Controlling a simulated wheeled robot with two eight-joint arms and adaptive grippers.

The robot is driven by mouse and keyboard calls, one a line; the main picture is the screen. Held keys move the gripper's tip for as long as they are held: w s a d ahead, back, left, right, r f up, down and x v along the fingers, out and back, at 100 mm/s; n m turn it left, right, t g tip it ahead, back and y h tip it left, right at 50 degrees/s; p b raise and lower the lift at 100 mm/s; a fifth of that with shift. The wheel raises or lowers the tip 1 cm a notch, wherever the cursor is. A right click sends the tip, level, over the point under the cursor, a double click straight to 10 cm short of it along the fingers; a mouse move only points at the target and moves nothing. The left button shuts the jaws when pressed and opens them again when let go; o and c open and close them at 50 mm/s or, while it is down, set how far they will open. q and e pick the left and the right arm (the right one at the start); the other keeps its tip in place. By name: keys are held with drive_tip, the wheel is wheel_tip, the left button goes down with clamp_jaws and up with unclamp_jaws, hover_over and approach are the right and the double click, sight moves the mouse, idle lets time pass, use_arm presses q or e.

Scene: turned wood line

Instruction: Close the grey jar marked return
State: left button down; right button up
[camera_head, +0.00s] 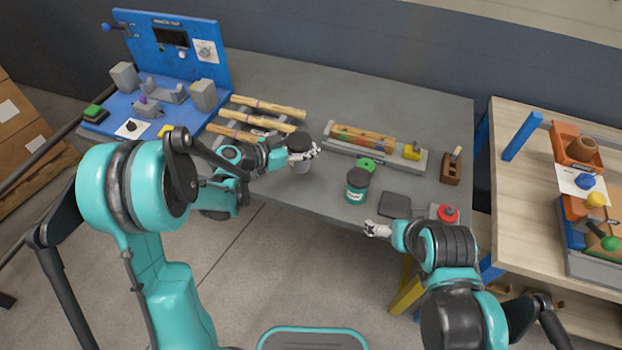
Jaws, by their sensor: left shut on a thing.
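The grey jar (301,168) stands on the grey bench, left of a teal jar (356,193) that has a dark lid. The grey jar's label is not readable here. My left gripper (306,154) is at the top of the grey jar, shut on a dark round lid (295,140). The fingers hide the jar's rim, so I cannot tell whether the lid touches it. My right gripper (377,230) is low at the bench's front edge, apart from both jars. Its fingers are too small to read.
Turned wood pieces (268,107) lie on a rack behind the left gripper. A dark plate (395,205) and a red button (447,213) are at the right. A blue station (180,50) stands at the back left.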

use_arm(q)
drive_tip(key=d+m+g, duration=0.1)
drive_tip(key=d, duration=0.1)
drive_tip(key=d+m+g+h, duration=0.1)
drive_tip(key=d+g, duration=0.1)
drive_tip(key=shift+w+d+m+h+p, duration=0.2)
drive_tip(key=shift+d+m+h+p, duration=0.1)
drive_tip(key=shift+d, duration=0.1)
wheel_tip(320, 180, down, 6)
drive_tip(key=b, duration=0.2)
drive_tip(key=shift+f, duration=0.15)
drive_tip(key=shift+f+b, duration=0.8)
drive_tip(key=shift+f, duration=1.05)
